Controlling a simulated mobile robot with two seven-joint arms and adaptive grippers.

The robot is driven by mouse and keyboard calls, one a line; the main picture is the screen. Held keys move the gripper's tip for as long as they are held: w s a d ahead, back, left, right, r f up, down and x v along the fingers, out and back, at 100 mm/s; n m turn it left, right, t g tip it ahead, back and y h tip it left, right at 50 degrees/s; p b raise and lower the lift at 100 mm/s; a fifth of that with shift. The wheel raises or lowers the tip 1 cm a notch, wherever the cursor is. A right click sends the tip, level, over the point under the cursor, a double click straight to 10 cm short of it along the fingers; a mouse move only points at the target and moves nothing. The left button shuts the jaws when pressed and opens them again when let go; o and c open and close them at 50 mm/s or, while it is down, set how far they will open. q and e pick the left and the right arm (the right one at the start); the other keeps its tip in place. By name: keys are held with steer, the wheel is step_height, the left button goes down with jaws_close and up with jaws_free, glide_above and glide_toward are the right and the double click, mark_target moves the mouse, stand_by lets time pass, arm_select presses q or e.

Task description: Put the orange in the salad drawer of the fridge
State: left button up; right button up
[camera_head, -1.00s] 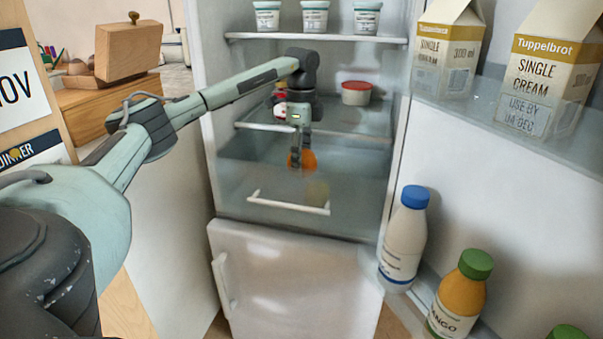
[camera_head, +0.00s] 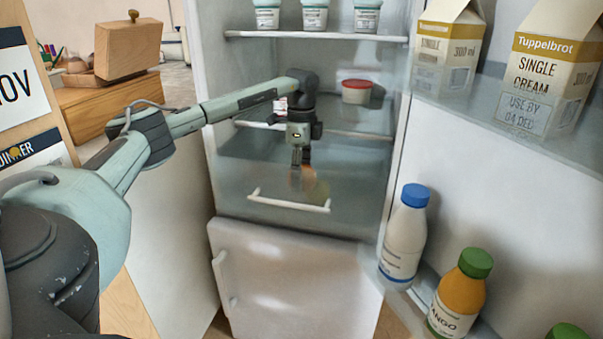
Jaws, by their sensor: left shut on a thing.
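My left gripper (camera_head: 301,170) reaches down into the open top of the salad drawer at the bottom of the fridge. It is shut on the orange (camera_head: 296,178), which shows only faintly through the drawer's translucent front. The salad drawer (camera_head: 262,215) has a white bar handle across its front. A dim yellowish thing (camera_head: 317,192) also shows through the front, just right of the orange; I cannot tell what it is. Whether the orange touches the drawer floor is hidden. My right gripper is not in view.
A glass shelf above the drawer holds a red-lidded tub (camera_head: 356,92). White pots (camera_head: 315,16) stand on the upper shelf. The open fridge door on the right carries cream cartons (camera_head: 545,85), a white bottle (camera_head: 404,240) and a mango bottle (camera_head: 460,295). A white lower door (camera_head: 290,280) is below.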

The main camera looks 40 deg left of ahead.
arm_select(q)
steer(key=o, duration=1)
steer(key=shift+r, duration=0.1)
step_height(320, 180, up, 13)
steer(key=shift+r, duration=0.1)
